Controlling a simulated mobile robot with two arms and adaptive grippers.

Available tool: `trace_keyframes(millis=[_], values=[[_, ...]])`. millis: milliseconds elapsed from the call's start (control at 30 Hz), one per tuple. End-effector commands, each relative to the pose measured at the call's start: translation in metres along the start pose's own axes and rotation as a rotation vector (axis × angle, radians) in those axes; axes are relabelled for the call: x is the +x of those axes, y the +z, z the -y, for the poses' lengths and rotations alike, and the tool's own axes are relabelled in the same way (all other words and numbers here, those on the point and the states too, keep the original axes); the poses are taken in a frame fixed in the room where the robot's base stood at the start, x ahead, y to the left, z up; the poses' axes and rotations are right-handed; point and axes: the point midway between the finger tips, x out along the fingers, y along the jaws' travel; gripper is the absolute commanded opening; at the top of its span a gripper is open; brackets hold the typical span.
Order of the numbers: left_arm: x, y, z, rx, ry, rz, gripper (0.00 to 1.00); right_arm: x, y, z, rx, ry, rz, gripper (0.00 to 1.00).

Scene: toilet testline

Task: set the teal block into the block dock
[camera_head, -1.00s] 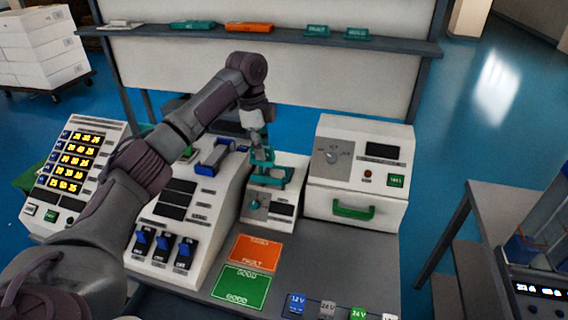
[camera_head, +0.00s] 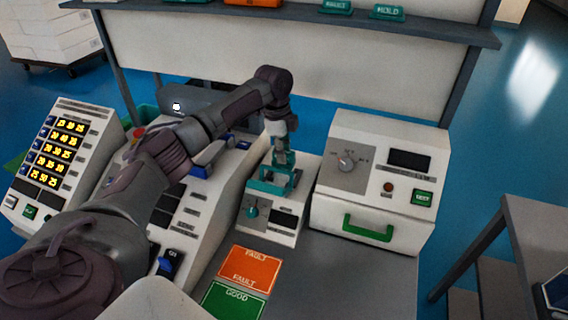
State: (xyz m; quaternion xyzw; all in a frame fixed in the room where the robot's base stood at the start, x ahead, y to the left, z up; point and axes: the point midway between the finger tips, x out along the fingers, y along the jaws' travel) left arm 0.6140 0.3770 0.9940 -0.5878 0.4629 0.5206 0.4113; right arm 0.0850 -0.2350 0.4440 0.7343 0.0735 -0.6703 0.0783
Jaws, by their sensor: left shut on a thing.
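My left gripper (camera_head: 284,163) reaches over from the left and points down at the small white device with the teal fixture (camera_head: 262,186) on top, which looks like the block dock. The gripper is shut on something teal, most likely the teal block. Block, fingertips and fixture overlap in the same colour, so the block's outline is not clear. I cannot tell whether the block is seated or just above the fixture. My right gripper is not in view.
A white tester (camera_head: 380,175) with a green handle stands close on the right of the device. A sloped switch console is on the left, partly behind my arm. Orange FAULT (camera_head: 250,268) and green GOOD (camera_head: 233,301) mats lie in front. A shelf (camera_head: 430,32) runs behind.

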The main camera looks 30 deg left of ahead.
Motion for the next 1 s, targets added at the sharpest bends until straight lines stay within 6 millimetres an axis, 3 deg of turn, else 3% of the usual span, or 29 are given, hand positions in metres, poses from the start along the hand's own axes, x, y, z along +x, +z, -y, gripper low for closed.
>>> trace_keyframes(millis=[300, 700, 733, 800, 867, 1000], values=[[0.044, 0.005, -0.001, 0.000, 0.001, 0.001, 0.00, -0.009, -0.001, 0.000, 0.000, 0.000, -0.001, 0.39], [0.049, 0.005, 0.000, 0.001, 0.001, 0.000, 0.00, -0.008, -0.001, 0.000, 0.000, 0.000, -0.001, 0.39], [0.049, 0.005, 0.000, 0.001, 0.000, 0.000, 0.29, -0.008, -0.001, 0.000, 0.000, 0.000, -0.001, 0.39], [0.049, 0.005, 0.000, 0.001, 0.000, 0.000, 0.41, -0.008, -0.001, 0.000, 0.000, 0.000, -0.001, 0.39], [0.049, 0.005, -0.001, 0.001, 0.001, 0.000, 0.49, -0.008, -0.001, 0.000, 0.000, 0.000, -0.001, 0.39], [0.049, 0.006, -0.001, 0.001, 0.001, 0.000, 0.49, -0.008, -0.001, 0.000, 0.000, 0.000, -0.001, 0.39]])
